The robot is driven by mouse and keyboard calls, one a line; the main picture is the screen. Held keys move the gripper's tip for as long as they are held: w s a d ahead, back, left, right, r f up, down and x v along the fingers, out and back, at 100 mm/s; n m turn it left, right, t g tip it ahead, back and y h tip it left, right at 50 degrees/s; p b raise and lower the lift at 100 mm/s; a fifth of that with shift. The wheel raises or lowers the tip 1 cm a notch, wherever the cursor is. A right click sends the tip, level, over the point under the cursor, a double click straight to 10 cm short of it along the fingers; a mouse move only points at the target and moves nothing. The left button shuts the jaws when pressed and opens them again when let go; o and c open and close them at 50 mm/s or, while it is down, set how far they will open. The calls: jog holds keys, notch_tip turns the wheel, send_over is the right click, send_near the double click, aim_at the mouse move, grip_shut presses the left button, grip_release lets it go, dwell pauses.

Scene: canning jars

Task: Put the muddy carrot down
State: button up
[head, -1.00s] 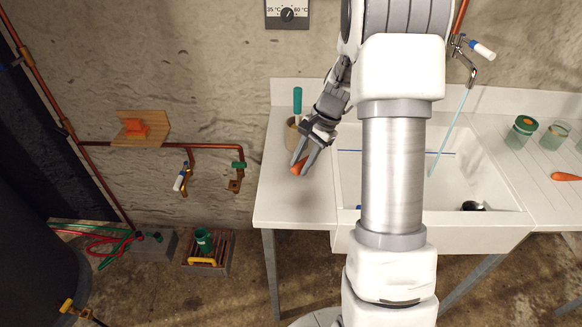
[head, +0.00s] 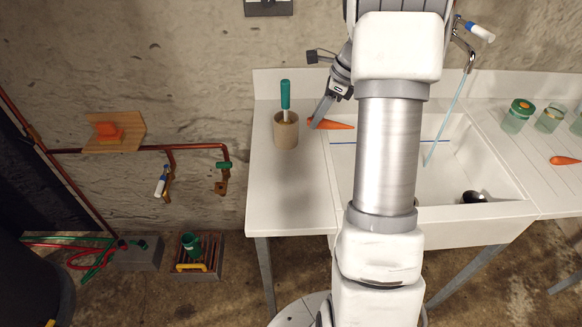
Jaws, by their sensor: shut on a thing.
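An orange carrot (head: 335,125) is in my gripper (head: 318,120), near the back left of the sink. The gripper is shut on the carrot's thick left end, and the thin end points right, partly over the sink's left edge. I cannot tell whether the carrot touches the counter. Whether it has mud on it is too small to tell. My arm hides part of the sink and whatever lies behind it.
A brown pot (head: 286,136) holding a green-handled tool (head: 285,95) stands left of the gripper. The counter (head: 285,195) in front of it is clear. Water runs from the tap into the sink (head: 455,185), where a dark round object (head: 474,197) lies. Jars (head: 517,116) and another carrot (head: 565,160) are on the right.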

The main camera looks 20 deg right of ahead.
jog(key=b, duration=0.1)
send_over(273, 170)
jog(key=f, duration=0.4)
jog(key=d+f, duration=0.1)
jog(key=f, duration=0.2)
jog(key=shift+s+f, duration=0.1)
jog(key=shift+s, duration=0.2)
notch_tip(273, 170, down, 2)
jog(key=shift+f, duration=0.7)
jog(key=shift+f+b, duration=0.2)
jog(key=shift+b, duration=0.1)
jog(key=o, duration=1)
jog(key=shift+c, duration=0.2)
jog(key=shift+f+b, duration=0.1)
jog(key=shift+b, duration=0.2)
